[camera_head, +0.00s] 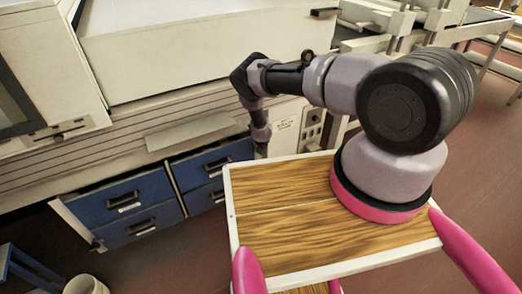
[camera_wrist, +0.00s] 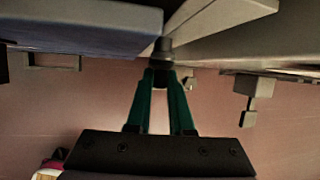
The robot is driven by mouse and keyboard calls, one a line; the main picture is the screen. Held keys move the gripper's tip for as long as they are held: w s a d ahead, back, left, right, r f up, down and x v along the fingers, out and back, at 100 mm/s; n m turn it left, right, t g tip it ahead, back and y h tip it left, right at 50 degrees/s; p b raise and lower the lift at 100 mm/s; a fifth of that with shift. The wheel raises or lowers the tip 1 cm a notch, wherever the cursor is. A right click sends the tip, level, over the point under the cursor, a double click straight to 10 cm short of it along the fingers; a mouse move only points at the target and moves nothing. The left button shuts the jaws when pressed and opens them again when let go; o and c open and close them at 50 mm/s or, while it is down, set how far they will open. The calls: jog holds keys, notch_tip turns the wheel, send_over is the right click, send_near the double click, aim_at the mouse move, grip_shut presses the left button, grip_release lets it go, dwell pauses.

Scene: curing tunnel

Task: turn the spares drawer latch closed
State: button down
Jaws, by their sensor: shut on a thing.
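In the wrist view, my gripper (camera_wrist: 162,78) has its two green fingers closed on a small dark knob-like piece (camera_wrist: 163,47), which looks like the latch. The piece sits at the edge of a panel with a blue underside (camera_wrist: 80,36), apparently a drawer front. The fingers hide part of the piece, so I cannot tell which way the latch is turned. In the head view, my arm reaches to the right end of the blue drawers (camera_head: 207,168). My fingertips and the held piece are hidden there behind my arm and the wooden top.
More blue drawers (camera_head: 125,205) with handles are at the left, under the pale machine (camera_head: 200,45). A second small fitting (camera_wrist: 252,98) hangs at the right in the wrist view. A white bucket (camera_head: 86,285) and blue stool (camera_head: 25,268) stand at lower left.

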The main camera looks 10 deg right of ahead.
jog(key=h, duration=0.1)
jog(key=t+h, duration=0.1)
jog(key=n+h, duration=0.1)
jog(key=shift+s+a+f+h, duration=0.25)
jog(key=shift+s+a+h, duration=0.05)
jog(key=shift+s+a+f+t+h, duration=0.1)
jog(key=shift+f+t+h, duration=0.1)
jog(key=shift+t+h, duration=0.65)
jog(key=shift+g+h, duration=0.25)
jog(key=shift+h, duration=0.1)
jog(key=c, duration=0.8)
grip_release()
jog(key=shift+a+r, duration=0.1)
jog(key=shift+r, duration=0.05)
